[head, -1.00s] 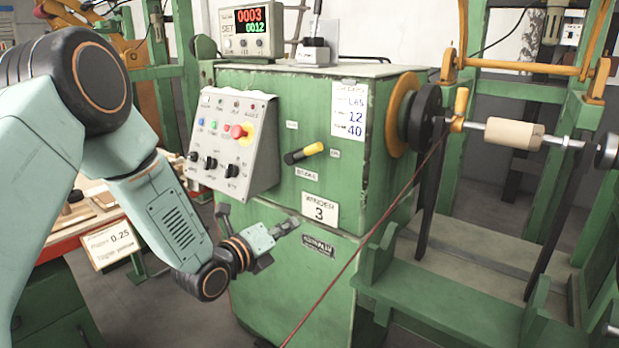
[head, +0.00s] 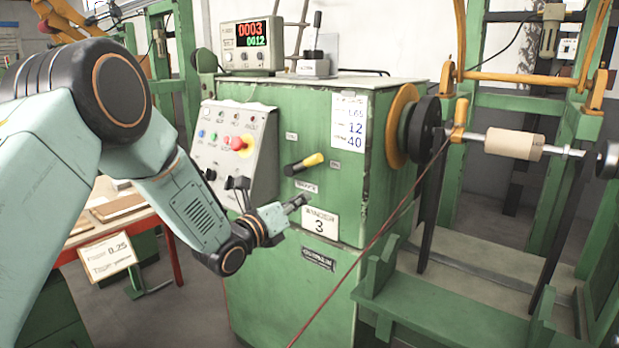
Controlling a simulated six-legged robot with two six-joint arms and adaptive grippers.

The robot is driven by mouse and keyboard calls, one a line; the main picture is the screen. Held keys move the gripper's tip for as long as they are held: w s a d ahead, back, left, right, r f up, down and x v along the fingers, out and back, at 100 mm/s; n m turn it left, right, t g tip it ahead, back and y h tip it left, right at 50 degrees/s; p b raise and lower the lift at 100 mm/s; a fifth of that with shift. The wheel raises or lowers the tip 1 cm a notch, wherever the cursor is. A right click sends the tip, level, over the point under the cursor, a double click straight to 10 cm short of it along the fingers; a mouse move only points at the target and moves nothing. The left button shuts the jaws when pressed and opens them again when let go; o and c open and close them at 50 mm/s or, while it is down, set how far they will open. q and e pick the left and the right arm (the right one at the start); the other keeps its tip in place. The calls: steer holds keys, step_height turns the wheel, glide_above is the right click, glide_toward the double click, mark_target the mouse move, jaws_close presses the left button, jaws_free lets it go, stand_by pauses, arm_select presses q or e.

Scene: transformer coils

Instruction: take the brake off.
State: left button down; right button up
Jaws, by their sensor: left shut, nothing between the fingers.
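My right gripper is not in view.
A control panel (head: 228,150) with knobs and a red button juts out left of the lever. A counter box (head: 251,46) and a small upright lever (head: 316,42) stand on top. A red wire (head: 385,235) runs diagonally to the spindle at right.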

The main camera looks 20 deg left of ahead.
mark_target(308, 163)
arm_select(q)
steer(key=w+r, duration=0.3)
steer(key=w, duration=0.3)
steer(key=shift+w+r+b, duration=0.25)
steer(key=shift+r+b, duration=0.1)
steer(key=shift+b, duration=0.1)
steer(key=shift+d, duration=0.1)
steer(key=shift+r+n, duration=0.25)
steer(key=shift+n, duration=0.15)
